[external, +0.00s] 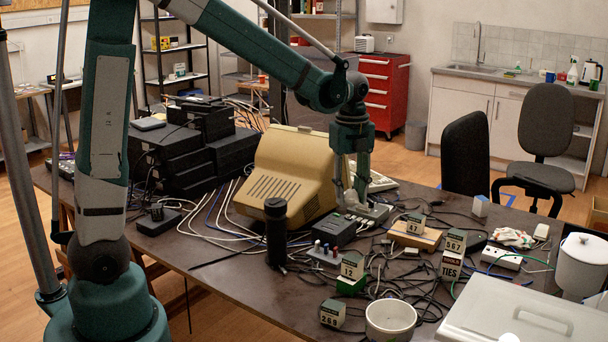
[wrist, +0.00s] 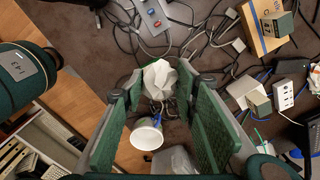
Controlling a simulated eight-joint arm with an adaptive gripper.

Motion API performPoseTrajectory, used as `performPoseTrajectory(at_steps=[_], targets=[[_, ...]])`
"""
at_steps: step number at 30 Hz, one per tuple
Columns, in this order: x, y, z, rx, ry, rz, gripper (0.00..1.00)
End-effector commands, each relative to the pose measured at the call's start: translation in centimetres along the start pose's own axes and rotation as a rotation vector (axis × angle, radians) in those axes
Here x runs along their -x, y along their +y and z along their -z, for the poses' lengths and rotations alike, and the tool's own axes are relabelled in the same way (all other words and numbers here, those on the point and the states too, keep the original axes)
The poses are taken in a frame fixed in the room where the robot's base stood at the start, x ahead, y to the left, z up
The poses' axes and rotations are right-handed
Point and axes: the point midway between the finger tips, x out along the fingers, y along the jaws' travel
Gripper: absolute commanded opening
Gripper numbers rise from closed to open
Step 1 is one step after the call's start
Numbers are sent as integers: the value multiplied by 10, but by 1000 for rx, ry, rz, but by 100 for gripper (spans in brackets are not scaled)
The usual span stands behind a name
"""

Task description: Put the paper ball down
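The paper ball (wrist: 160,79) is white and crumpled. In the wrist view it sits between the tips of my gripper (wrist: 160,86), and both green-padded fingers appear to touch its sides. In the external view my gripper (external: 351,202) points down over the middle of the cluttered table (external: 225,268), just right of the beige monitor. I cannot clearly make out the ball there. The exact height of the fingertips above the table is hard to tell.
A beige monitor (external: 295,170) and a black cylinder (external: 276,232) stand left of my gripper.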

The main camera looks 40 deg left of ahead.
Motion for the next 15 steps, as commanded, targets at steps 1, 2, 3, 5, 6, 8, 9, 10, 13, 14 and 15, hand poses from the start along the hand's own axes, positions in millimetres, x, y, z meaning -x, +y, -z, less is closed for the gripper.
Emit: performPoseTrajectory(at_steps=[1,2,3,5,6,8,9,10,13,14,15], targets=[[0,-8,12,-28,0,0,26],[-1,-13,19,-44,0,0,26],[-1,-19,28,-65,1,1,26],[-2,-27,42,-99,1,1,26],[-3,-32,51,-120,1,1,26],[-4,-40,66,-152,2,1,26],[-4,-45,76,-173,2,1,26],[-5,-48,83,-191,2,2,26],[-6,-60,108,-244,3,2,26],[-7,-64,116,-259,3,2,26],[-8,-68,126,-282,3,2,26]])
